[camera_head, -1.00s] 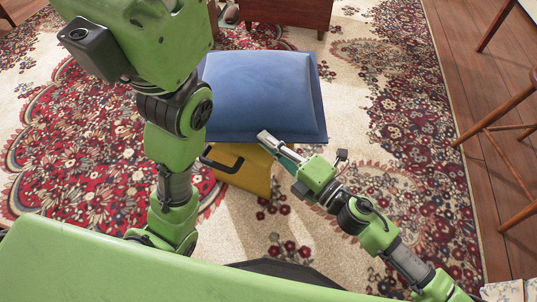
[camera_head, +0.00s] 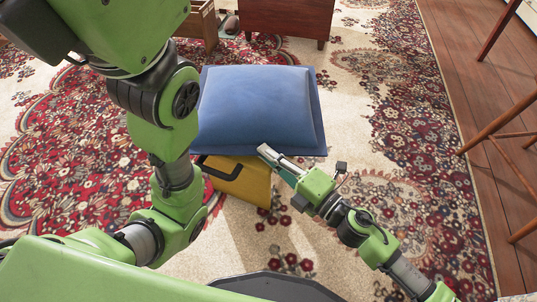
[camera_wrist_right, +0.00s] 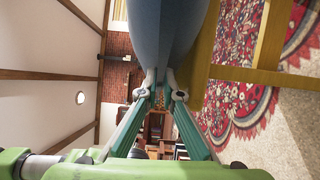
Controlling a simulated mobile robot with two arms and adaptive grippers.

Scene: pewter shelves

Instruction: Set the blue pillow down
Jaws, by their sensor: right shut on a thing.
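The blue pillow (camera_head: 255,105) lies roughly level in the middle of the head view, with a flat darker border. My right gripper (camera_head: 272,154) is shut on its near edge. In the right wrist view, the teal fingers (camera_wrist_right: 158,80) pinch the pillow (camera_wrist_right: 165,30) at its lower end.
A patterned red and cream rug (camera_head: 75,165) covers the floor. A dark red wooden chest (camera_head: 285,18) stands behind the pillow, with an open wooden box (camera_head: 197,25) to its left. A wooden chair (camera_head: 503,130) stands at the right. The rug right of the pillow is clear.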

